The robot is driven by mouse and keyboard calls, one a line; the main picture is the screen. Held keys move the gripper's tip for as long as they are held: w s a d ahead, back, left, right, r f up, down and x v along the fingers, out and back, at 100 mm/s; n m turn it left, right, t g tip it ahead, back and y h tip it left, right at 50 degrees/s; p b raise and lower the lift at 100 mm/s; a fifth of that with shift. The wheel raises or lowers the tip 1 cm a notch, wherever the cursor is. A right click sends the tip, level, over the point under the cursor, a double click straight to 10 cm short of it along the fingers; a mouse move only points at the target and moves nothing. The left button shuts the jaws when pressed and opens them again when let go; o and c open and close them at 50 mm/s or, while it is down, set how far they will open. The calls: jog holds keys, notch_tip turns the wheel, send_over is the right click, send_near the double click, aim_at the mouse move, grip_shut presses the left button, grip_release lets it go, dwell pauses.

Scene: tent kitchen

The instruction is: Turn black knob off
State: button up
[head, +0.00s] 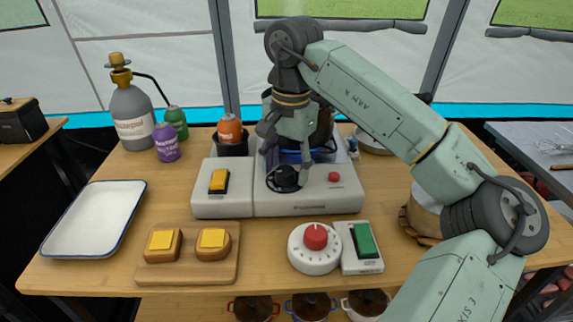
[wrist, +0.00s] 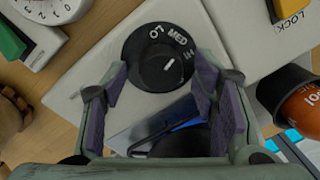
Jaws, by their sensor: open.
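The black knob (head: 285,179) is on the front face of the white stove (head: 320,199). In the wrist view the knob (wrist: 160,58) has markings including "MED" on its dial and a white pointer line aimed toward the upper right. My gripper (wrist: 160,95) is open, with its two purple-padded fingers on either side of the knob's near edge. In the head view my gripper (head: 288,165) hangs over the stove just at the knob. A blue glow (wrist: 185,125) shows at the burner, beneath a dark pot (head: 322,125) partly hidden by my arm.
A yellow switch (head: 219,181) is left of the knob, and a red button (head: 334,177) is right of it. A red-topped timer (head: 315,250) and a green switch (head: 364,241) stand in front. An orange bottle (head: 230,130) stands behind the yellow switch. A white tray (head: 95,218) lies at left.

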jog(key=shift+c, duration=0.6)
jog(key=c, duration=1)
jog(key=shift+c, duration=0.2)
jog(key=shift+f+m, duration=0.1)
jog(key=shift+m, duration=0.2)
jog(key=m+b, duration=0.1)
jog(key=m, duration=0.3)
jog(key=shift+m, duration=0.3)
jog(key=m+b, duration=0.1)
jog(key=m, duration=0.5)
jog(key=shift+s, duration=0.15)
jog(key=m, duration=0.5)
jog(key=shift+a+m+h, duration=0.1)
jog(key=shift+m+h, duration=0.3)
jog(key=shift+m+b, duration=0.4)
jog(key=shift+m, duration=2.1)
